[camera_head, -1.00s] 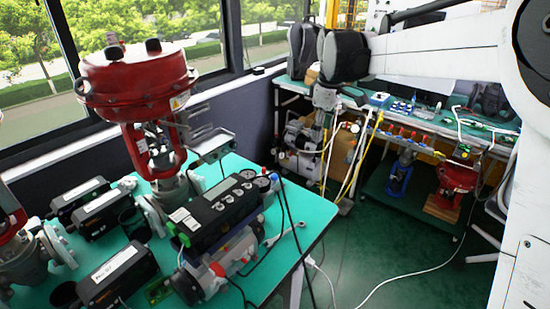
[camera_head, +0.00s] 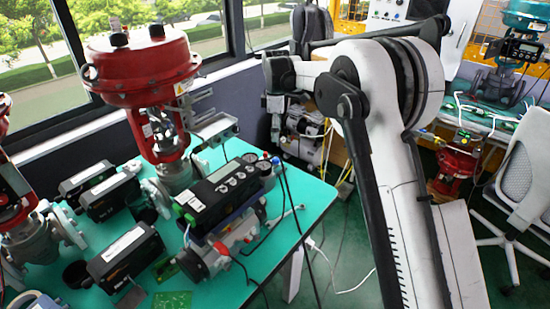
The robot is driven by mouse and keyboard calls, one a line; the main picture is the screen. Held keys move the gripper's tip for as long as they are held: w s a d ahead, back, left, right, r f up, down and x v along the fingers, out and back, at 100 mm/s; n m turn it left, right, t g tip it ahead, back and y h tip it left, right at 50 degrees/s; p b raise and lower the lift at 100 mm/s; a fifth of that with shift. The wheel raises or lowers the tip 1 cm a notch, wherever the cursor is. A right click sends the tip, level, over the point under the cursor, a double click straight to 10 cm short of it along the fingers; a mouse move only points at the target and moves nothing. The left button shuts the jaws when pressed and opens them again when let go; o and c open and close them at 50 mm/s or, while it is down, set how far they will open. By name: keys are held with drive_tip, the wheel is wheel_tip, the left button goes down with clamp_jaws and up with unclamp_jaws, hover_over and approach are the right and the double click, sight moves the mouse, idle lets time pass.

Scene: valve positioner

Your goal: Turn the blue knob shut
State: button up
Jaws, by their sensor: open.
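A small blue part (camera_head: 276,161), possibly the blue knob, shows at the right end of the black valve positioner (camera_head: 222,192), beside its gauges. It is too small to tell its turn position. The positioner sits on a grey cylindrical actuator (camera_head: 225,248) on the green table (camera_head: 313,198). My gripper (camera_head: 273,138) hangs from the arm's end, pointing down. It appears just above the blue part in the picture, apart from it as far as I can tell; the depth is unclear. It is open and appears empty.
A red valve actuator (camera_head: 140,65) stands behind the positioner. Black positioner boxes (camera_head: 126,258) lie at the left. Black cables (camera_head: 290,205) hang over the table's right edge. A white chair (camera_head: 525,170) and a cluttered back bench (camera_head: 485,115) are at the right.

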sight(276, 158)
wheel_tip(276, 158, down, 12)
drive_tip(key=shift+r, duration=0.1)
idle(0.5)
clamp_jaws()
